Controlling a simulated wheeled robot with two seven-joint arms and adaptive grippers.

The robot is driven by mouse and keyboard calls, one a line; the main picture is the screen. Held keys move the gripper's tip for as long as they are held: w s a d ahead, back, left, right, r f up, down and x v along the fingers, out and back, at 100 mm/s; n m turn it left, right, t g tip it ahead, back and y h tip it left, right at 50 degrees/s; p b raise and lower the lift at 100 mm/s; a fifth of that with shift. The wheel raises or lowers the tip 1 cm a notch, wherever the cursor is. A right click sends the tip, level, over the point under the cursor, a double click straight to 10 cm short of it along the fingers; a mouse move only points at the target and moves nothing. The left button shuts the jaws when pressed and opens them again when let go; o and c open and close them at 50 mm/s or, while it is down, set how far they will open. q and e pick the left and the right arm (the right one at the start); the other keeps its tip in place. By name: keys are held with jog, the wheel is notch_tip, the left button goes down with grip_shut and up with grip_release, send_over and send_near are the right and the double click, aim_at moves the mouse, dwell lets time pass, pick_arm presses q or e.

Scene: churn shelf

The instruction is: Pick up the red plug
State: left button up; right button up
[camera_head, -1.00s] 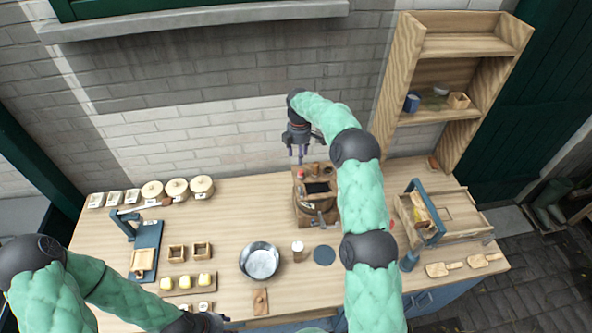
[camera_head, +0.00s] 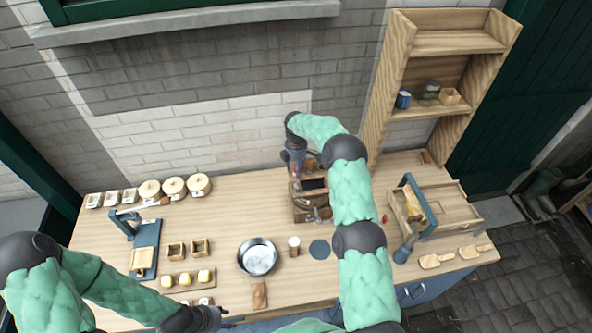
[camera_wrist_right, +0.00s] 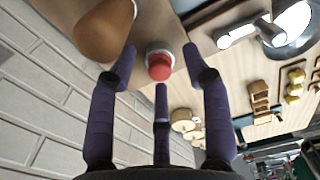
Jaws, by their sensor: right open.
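The red plug (camera_wrist_right: 159,66) shows in the right wrist view as a short red cap with a pale ring at its base, set in the top of the wooden churn (camera_head: 301,209). My right gripper (camera_wrist_right: 160,78) is open, with its purple fingers spread around the plug and nothing held. In the head view my right gripper (camera_head: 296,168) is over the churn's back left corner and hides the plug. Whether a finger touches the plug I cannot tell. My left gripper (camera_head: 213,318) is low at the table's front edge, partly cut by its own arm; its jaws are unclear.
A brown rounded knob (camera_wrist_right: 104,32) stands close beside the plug. A metal bowl (camera_head: 258,258), a white-topped jar (camera_head: 294,246) and a blue disc (camera_head: 320,249) lie in front of the churn. A wooden crate (camera_head: 460,215) is at right.

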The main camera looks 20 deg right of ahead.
jog(key=c, duration=0.8)
jog(key=shift+r, duration=0.15)
jog(key=shift+c, duration=0.2)
